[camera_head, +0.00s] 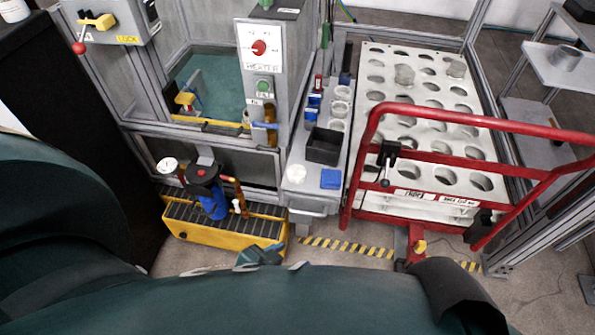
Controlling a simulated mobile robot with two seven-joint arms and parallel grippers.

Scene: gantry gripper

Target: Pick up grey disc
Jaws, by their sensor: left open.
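A short grey disc-like cylinder (565,58) with a dark hollow top stands on the pale shelf (545,75) at the far upper right. It is the clearest match for the grey disc. Two pale grey round pieces also show in the white rack, a left one (404,75) and a right one (456,68). What seems to be my left gripper (260,256) shows low in the middle, partly hidden behind my body. It is open, far from the grey disc, with nothing seen in it. I cannot make out my right gripper.
A red tubular frame (470,117) stands before the white rack (437,172) with several holes. Bare floor shows at lower right.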

